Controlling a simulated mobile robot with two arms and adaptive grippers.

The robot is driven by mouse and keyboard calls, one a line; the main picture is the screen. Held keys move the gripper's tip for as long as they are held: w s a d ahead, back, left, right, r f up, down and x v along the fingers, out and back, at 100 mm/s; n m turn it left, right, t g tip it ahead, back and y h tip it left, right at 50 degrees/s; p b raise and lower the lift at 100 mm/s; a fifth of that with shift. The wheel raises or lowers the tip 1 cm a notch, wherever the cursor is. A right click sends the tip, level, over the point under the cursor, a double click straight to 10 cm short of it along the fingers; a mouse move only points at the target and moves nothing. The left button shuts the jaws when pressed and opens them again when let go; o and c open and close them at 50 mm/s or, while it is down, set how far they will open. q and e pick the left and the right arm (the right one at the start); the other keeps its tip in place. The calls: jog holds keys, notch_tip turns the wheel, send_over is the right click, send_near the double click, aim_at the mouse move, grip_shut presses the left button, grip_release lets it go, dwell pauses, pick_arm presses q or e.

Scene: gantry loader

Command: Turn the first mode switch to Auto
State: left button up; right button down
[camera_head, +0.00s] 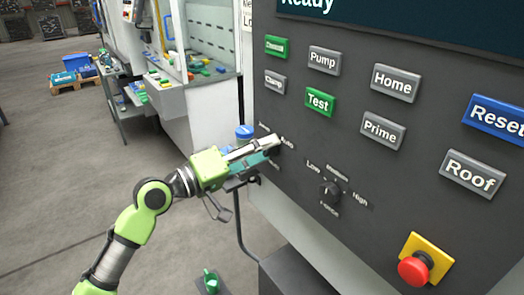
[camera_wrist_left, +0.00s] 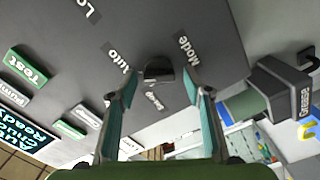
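The first mode switch is a small dark knob (camera_wrist_left: 158,70) on the dark control panel (camera_head: 300,160). In the left wrist view, the labels Mode (camera_wrist_left: 188,55) and Auto (camera_wrist_left: 117,58) stand on either side of it, with a third small label below. I cannot tell which label it points to. My left gripper (camera_head: 270,150) is at the panel; it also shows in the left wrist view (camera_wrist_left: 160,82). Its fingers are open, one on each side of the knob, with a small gap visible on both sides. In the head view the gripper mostly hides the knob. My right gripper is not in view.
A second rotary switch (camera_head: 330,191) with Low and High labels sits right of my gripper. Push buttons, including Test (camera_head: 320,101) and Prime (camera_head: 383,129), are above. A red emergency stop (camera_head: 415,269) sticks out lower right. A dark box (camera_head: 292,272) stands below the panel.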

pick_arm(q)
jog(key=shift+a, duration=0.1)
jog(key=v, duration=1.2)
